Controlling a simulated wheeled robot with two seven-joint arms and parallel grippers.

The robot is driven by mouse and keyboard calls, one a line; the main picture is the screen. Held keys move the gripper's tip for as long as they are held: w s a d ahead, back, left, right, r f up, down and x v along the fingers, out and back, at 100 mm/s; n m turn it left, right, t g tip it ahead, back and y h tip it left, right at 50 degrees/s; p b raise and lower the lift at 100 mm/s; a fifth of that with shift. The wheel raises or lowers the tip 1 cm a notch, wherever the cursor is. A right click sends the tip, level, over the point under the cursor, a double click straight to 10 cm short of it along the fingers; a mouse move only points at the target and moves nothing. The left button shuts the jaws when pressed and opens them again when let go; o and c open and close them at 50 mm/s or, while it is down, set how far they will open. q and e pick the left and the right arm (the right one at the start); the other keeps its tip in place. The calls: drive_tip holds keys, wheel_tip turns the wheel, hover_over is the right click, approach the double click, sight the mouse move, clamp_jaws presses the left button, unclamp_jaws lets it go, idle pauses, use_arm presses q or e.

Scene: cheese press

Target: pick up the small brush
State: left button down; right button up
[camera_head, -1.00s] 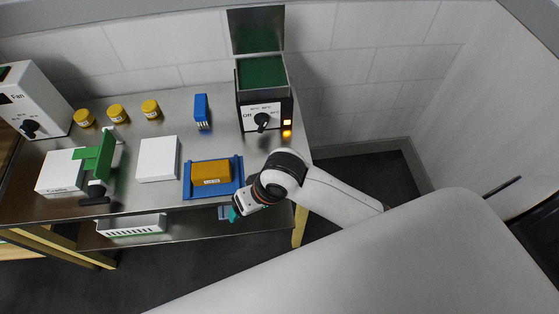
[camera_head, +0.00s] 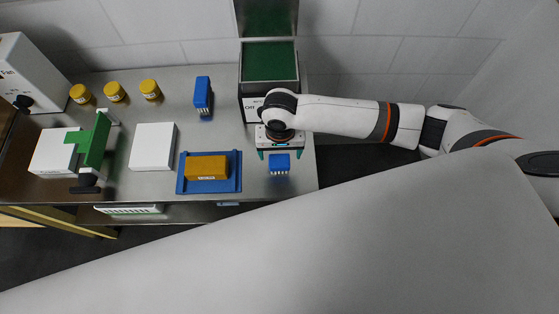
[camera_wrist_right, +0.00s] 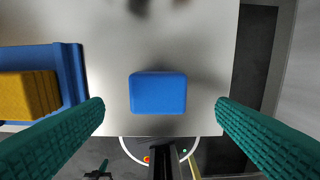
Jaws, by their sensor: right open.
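The small blue brush (camera_head: 279,164), with pale bristles at its near end, lies on the steel table near its right front corner. It also shows in the right wrist view (camera_wrist_right: 158,93) as a blue block with rounded edges. My right gripper (camera_head: 279,155) is open over it, teal fingers pointing down. In the right wrist view the fingers (camera_wrist_right: 160,110) stand on either side of the brush with a gap on both sides. The height above the brush is hard to tell. A larger blue brush (camera_head: 203,95) stands farther back. My left gripper is out of view.
A blue tray (camera_head: 238,183) with a yellow-brown block (camera_head: 206,167) lies left of the brush. A black heater box (camera_head: 251,100) with a dial is behind my gripper. A white box (camera_head: 152,147), green press (camera_head: 95,145) and yellow-lidded jars (camera_head: 114,92) stand farther left. The table's right edge is close.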

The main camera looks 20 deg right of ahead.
sight(279, 160)
drive_tip(key=shift+w+d+f, duration=0.1)
drive_tip(key=shift+f, duration=0.3)
wheel_tip(279, 160, down, 3)
drive_tip(key=shift+r+p, duration=0.1)
drive_tip(key=shift+p, duration=0.2)
wheel_tip(279, 160, down, 2)
drive_tip(key=shift+f, duration=0.25)
drive_tip(key=c, duration=0.5)
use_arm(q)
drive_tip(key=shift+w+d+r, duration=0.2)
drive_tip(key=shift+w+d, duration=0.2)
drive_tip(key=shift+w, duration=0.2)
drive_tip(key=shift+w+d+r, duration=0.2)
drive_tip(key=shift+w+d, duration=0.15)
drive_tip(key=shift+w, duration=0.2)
use_arm(e)
drive_tip(key=c, duration=0.6)
